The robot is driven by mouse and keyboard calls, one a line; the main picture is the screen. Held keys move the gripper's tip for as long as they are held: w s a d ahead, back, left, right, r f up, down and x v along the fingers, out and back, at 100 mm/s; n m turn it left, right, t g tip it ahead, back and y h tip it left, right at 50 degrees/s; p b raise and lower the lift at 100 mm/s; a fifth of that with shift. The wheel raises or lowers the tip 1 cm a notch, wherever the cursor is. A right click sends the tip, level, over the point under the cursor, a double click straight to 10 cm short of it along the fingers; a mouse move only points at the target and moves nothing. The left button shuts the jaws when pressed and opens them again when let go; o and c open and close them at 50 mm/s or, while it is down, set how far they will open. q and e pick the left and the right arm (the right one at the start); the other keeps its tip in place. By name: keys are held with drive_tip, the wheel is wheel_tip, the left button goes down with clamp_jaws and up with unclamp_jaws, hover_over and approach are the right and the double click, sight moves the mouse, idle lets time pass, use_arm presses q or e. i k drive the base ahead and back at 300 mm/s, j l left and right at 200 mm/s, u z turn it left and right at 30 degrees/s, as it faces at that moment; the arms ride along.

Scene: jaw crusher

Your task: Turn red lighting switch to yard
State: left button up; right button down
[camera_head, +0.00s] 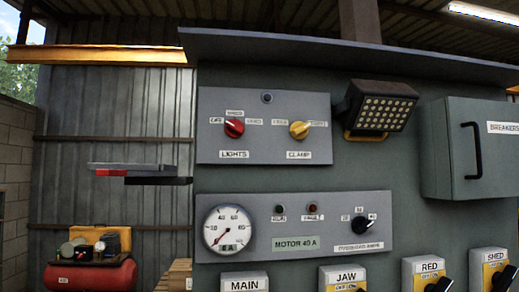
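The red lighting switch (234,128) is a round knob above a LIGHTS label (234,154) on the upper grey panel. Its pale pointer mark appears to lean up and left, towards the left label, which seems to read OFF (216,120). Small labels also stand above it (234,113) and to its right (254,121). Their print is too small to read for sure, so I cannot tell surely which is yard. Neither gripper shows in the head view, and nothing touches the knob.
A yellow knob (299,130) sits right of the red one, with a floodlight (380,107) beyond. A lower panel (345,205) holds a gauge (228,229) and black knob (366,225). A breaker box (460,150) projects at right. Grey, red and black bars (135,167) show left.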

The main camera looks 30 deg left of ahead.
sight(235, 128)
drive_tip(key=u, duration=1)
